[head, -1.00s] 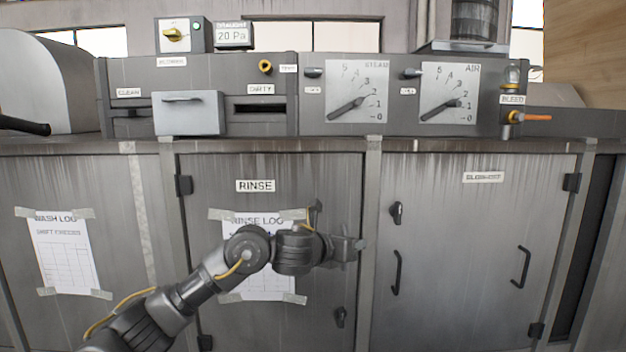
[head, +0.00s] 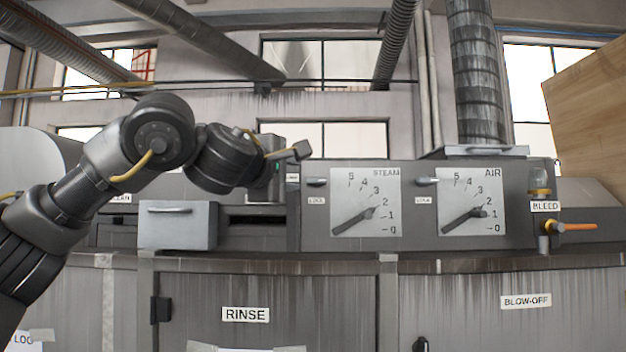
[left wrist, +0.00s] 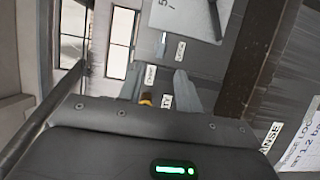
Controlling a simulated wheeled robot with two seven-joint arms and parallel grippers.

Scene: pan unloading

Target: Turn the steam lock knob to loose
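The steam lock knob (head: 316,181) is a small grey handle lying about level, left of the white STEAM dial plate (head: 350,182). A small label (head: 317,201) sits under it, too small to read surely. In the left wrist view the knob (left wrist: 163,42) shows near the top, beside the dial plate (left wrist: 166,14). My left gripper (head: 291,152) is raised in front of the panel, left of and above the knob, and does not touch it. In the wrist view its two fingers (left wrist: 159,88) are apart with nothing gripped. My right gripper is not in view.
A similar knob (head: 427,181) sits beside the AIR dial plate (head: 471,182). An orange BLEED lever (head: 577,227) sticks out at the right. A grey drawer (head: 178,225) juts out below my left arm. The space before the STEAM dial is clear.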

